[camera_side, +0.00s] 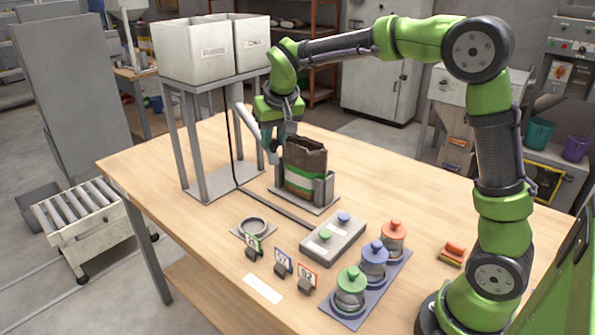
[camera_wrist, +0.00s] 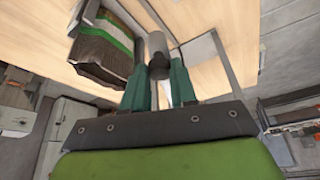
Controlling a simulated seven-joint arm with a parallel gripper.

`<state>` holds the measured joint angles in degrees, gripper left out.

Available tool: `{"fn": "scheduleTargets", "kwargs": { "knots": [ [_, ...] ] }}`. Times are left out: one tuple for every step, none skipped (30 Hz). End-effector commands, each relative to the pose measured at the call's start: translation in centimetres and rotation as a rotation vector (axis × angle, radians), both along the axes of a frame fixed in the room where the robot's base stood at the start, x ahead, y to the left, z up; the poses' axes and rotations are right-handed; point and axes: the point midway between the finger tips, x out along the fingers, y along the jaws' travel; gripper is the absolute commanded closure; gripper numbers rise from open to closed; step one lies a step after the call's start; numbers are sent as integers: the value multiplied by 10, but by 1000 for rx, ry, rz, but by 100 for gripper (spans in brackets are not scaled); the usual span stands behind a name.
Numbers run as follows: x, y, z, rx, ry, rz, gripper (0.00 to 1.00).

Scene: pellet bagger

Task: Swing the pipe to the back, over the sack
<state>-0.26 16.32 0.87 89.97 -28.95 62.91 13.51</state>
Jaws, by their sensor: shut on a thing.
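The pale grey pipe (camera_side: 240,104) slopes down from the hoppers towards my gripper (camera_side: 272,146). In the wrist view the pipe (camera_wrist: 156,46) lies between the two green fingers of my gripper (camera_wrist: 160,76), which is shut on it near its dark end. The open brown sack (camera_side: 305,168) with a green and white band stands upright in a grey holder (camera_side: 325,187), just right of my gripper in the side view. In the wrist view the sack (camera_wrist: 104,46) is left of the pipe, and the two look apart. The fingers partly hide the pipe's lower end.
Two white hoppers (camera_side: 212,48) stand on a grey frame (camera_side: 195,150) left of the sack. In front are a ring on a plate (camera_side: 253,227), numbered tags, a button box (camera_side: 335,238) and several lidded jars on a tray (camera_side: 393,278). The table's left front is clear.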

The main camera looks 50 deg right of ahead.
Motion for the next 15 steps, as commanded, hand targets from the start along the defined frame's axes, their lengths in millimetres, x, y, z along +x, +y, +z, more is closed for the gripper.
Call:
{"fn": "scheduleTargets", "kwargs": {
  "knots": [
    [-3, -11, 2, 2, -4, 37, 100],
    [-4, -17, 2, 2, -4, 65, 100],
    [-5, -24, 2, 2, -5, 102, 100],
    [-5, -29, 2, 1, -5, 131, 100],
    [-6, -35, 2, 2, -4, 158, 100],
    [-6, -42, 2, 1, -5, 196, 100],
    [-6, -47, 2, 2, -5, 225, 100],
    [-6, -53, 2, 2, -5, 253, 100],
    [-5, -60, 2, 1, -5, 290, 100],
    [-5, -65, 1, 1, -5, 319, 100],
    [-4, -70, 1, 3, -5, 347, 100],
    [-3, -77, 1, 2, -4, 385, 100],
    [-2, -82, 1, 2, -5, 413, 100],
    [-1, -87, 1, 2, -5, 440, 100],
    [0, -94, 1, 2, -4, 477, 100]
  ]
}}
